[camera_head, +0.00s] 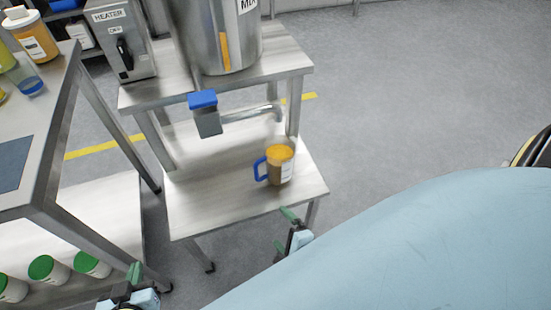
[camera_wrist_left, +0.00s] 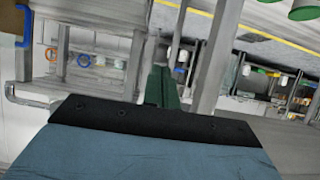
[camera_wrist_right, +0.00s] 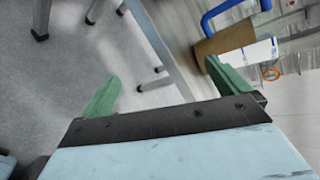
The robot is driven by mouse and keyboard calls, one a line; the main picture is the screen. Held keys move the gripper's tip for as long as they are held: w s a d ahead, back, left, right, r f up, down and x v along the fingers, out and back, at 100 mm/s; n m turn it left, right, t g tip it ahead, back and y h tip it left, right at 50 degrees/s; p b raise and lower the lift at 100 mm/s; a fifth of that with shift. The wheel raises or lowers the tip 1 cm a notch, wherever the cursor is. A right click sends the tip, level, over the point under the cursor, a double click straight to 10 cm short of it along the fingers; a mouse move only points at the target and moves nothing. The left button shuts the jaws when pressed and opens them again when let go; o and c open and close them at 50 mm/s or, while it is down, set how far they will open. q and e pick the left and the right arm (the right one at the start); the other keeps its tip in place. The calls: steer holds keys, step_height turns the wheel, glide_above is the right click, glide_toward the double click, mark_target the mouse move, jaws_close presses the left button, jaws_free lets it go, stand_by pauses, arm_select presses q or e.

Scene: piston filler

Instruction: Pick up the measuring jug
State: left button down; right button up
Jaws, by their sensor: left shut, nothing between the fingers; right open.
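The measuring jug (camera_head: 284,166) stands upright on the lower shelf of the stand, under the spout. It is clear-walled with orange-brown contents, a white label and a blue handle on its left side. It also shows in the right wrist view (camera_wrist_right: 228,38), tilted by the camera angle, near the right-hand finger. My right gripper (camera_head: 285,231) is open and empty, in front of the shelf's near edge and apart from the jug. My left gripper (camera_head: 133,275) is shut and empty, low at the left beside the workbench; its green fingers meet in the left wrist view (camera_wrist_left: 163,87).
Above the jug are a bent spout with a blue-topped valve (camera_head: 206,110), a steel mix tank (camera_head: 215,40) and a heater box (camera_head: 122,45). A steel workbench (camera_head: 45,180) stands at left, with green-lidded tubs (camera_head: 45,268) below. Floor at right is clear.

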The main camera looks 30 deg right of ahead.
mark_target(283, 175)
steer(key=w+d+r+m+t+h+b, duration=0.1)
steer(key=w+d+m+h+b, duration=0.1)
steer(key=m, duration=0.3)
steer(key=w+d+r+m+t+h+b, duration=0.1)
steer(key=w+d+r+m+h+b, duration=0.1)
steer(key=w+d+m+b, duration=0.1)
steer(key=w+d+r+m+t+h+b, duration=0.1)
steer(key=w+d+r+m+h+b, duration=0.1)
steer(key=w+m+b, duration=0.3)
steer(key=shift+w+d+m+t, duration=0.25)
steer(key=shift+w+m, duration=0.15)
steer(key=shift+m, duration=0.65)
steer(key=shift+w+d+m+t, duration=0.15)
steer(key=shift+w+d+m, duration=0.15)
steer(key=shift+m, duration=0.75)
steer(key=shift+w+d, duration=0.1)
steer(key=shift+w, duration=0.4)
steer(key=b+x, duration=0.2)
steer(key=x, duration=0.3)
arm_select(q)
steer(key=s+r+t+h, duration=0.1)
steer(key=r+t, duration=0.5)
steer(key=r, duration=0.6)
steer(key=s+d+r+t+h, duration=0.1)
steer(key=r+t, duration=0.5)
steer(key=r, duration=0.7)
steer(key=shift+s+h, duration=0.8)
steer(key=shift+h, duration=0.2)
